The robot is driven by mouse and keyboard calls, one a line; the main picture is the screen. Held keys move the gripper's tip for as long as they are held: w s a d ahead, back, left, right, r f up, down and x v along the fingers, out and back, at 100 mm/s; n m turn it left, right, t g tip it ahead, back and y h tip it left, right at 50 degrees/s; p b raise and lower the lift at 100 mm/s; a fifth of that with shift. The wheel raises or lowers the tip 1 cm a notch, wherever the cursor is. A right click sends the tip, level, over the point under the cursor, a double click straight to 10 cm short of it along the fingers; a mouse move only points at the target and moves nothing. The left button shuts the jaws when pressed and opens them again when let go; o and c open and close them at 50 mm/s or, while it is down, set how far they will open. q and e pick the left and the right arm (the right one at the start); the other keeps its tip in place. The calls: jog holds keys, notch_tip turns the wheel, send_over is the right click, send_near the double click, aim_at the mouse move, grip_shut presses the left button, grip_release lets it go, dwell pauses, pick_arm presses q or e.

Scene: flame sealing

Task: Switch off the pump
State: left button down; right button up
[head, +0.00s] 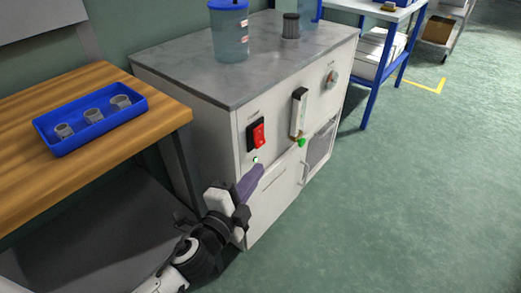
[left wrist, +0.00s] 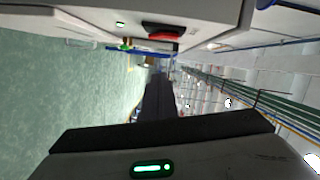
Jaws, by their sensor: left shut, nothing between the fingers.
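The pump cabinet (head: 225,135) is a pale box with a grey top. On its front is a red rocker switch (head: 257,134) in a black frame, with a small lit green lamp (head: 255,160) below it. My left gripper (head: 254,178) is shut and empty, just below the switch and lamp, apart from the switch. In the left wrist view the red switch (left wrist: 163,31) shows at the top, with the shut dark fingers (left wrist: 158,95) below it. Which way the rocker is pressed is too small to tell. My right gripper is not in view.
A flow meter (head: 298,112) with a green knob (head: 301,142) and a round dial (head: 332,78) are right of the switch. A wooden bench (head: 40,185) with a blue tray (head: 60,150) of cups stands left. A blue-lidded vessel (head: 230,40) is on top. Floor at right is clear.

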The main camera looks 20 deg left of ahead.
aim_at(259, 136)
pick_arm(q)
jog(key=w+a+f+b, duration=0.1)
jog(key=w+a, duration=0.1)
jog(key=w, duration=0.9)
jog(key=shift+a+f, duration=0.25)
jog(key=shift+f, duration=0.15)
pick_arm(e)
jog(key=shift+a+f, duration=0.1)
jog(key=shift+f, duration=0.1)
pick_arm(q)
jog(key=shift+w+b, duration=0.1)
jog(key=shift+b, duration=0.2)
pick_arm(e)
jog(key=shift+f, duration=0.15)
